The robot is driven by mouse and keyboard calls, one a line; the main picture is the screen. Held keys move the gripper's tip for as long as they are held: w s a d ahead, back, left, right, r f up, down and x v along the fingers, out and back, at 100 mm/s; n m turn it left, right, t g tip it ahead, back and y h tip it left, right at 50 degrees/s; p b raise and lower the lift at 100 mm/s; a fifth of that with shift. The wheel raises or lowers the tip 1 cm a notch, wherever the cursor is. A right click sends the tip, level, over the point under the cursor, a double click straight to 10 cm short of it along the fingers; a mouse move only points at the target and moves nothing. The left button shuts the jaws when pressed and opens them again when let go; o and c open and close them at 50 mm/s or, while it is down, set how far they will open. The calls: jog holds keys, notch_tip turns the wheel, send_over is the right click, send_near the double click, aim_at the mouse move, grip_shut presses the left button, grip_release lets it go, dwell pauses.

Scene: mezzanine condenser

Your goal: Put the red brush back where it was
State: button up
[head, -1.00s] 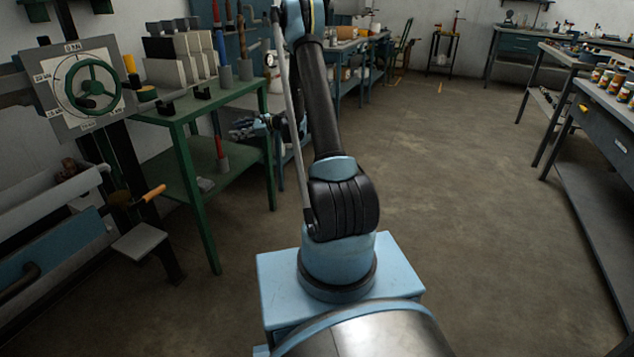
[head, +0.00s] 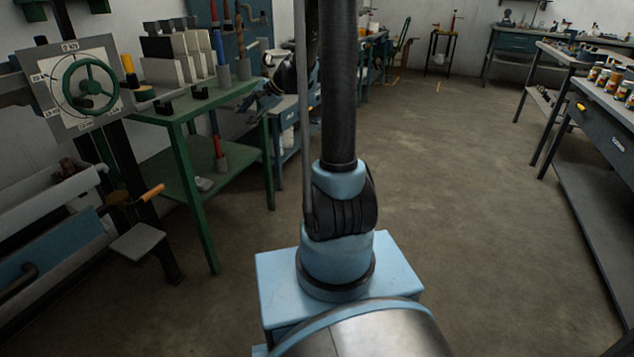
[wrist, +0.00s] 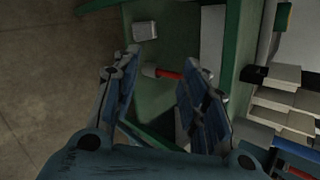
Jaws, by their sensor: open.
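The red brush (head: 218,147) stands upright in a small grey holder (head: 221,163) on the lower shelf of the green table (head: 160,172). In the wrist view the red brush (wrist: 168,74) shows between and beyond my fingers, with the pale holder (wrist: 149,71) at its end.
A pale block (head: 204,184) lies on the lower shelf near the holder. The table top carries upright plates (head: 180,58), a blue-handled tool (head: 220,48) and a brown one (head: 240,42) in grey holders. A handwheel panel (head: 80,85) stands left.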

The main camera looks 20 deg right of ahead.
jog(key=s+d+n+g+h, duration=0.1)
jog(key=s+d+n+h, duration=0.2)
jog(key=s, duration=0.8)
jog(key=s+d+n+h, duration=0.1)
jog(key=s+d+n, duration=0.25)
jog(key=s, duration=0.65)
jog(key=s+d+f+n+h, duration=0.1)
jog(key=s+d+f, duration=0.1)
jog(key=s, duration=0.3)
jog(key=s+d+f+n+h, duration=0.1)
jog(key=s+d+f+h, duration=0.1)
jog(key=s+d, duration=0.2)
jog(key=s+d+f+n+g+h, duration=0.1)
jog(key=s+d+f+n, duration=0.1)
jog(key=s, duration=0.6)
jog(key=shift+d+f, duration=0.45)
jog(key=shift+d, duration=0.45)
jog(key=shift+w+f, duration=0.25)
jog(key=shift+w, duration=0.3)
jog(key=shift+c, duration=0.8)
jog(key=shift+a, duration=0.1)
